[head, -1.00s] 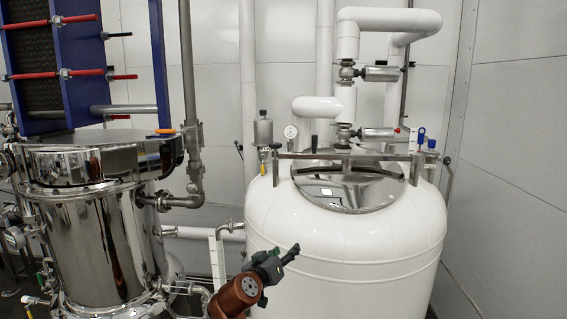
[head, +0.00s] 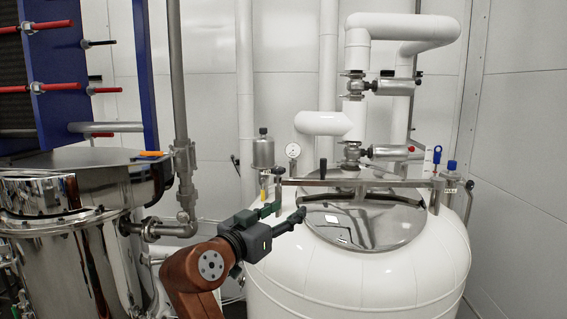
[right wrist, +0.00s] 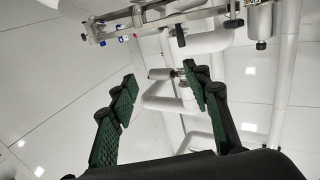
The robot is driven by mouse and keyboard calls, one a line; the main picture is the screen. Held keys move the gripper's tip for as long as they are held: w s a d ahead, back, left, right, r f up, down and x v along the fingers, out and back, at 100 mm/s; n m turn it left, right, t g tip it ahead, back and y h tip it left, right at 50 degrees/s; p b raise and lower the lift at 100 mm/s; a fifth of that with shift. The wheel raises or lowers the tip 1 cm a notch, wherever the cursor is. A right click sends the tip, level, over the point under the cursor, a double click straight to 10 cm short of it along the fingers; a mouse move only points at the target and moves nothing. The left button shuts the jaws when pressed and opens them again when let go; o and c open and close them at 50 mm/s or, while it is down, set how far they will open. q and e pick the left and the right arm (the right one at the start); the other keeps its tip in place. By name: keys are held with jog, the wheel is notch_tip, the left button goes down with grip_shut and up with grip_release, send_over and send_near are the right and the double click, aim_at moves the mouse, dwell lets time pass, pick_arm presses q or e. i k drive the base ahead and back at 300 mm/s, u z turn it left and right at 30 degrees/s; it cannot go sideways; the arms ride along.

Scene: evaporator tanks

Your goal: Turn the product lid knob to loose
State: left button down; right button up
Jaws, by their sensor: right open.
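The white product tank (head: 375,285) has a polished round lid (head: 375,228) with a steel bar (head: 400,184) across it. A small dark upright knob (head: 322,169) stands by the bar, left of its middle; I cannot tell whether it is tight or loose. The bar (right wrist: 160,22) runs along the top of the right wrist view, with a dark knob-like part (right wrist: 180,36) at it. My right gripper (head: 288,211) is open and empty, by the lid's left edge, below the bar's left end. Its green-padded fingers (right wrist: 161,74) are spread apart. My left gripper is not in view.
A steel canister (head: 263,152) and a gauge (head: 292,151) stand behind the bar's left end. White pipes (head: 410,28) with valves rise behind the lid. A blue-handled valve (head: 437,155) is at the right. A polished steel vessel (head: 75,225) stands left.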

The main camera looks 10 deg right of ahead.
aim_at(278, 171)
jog(key=i, duration=0.95)
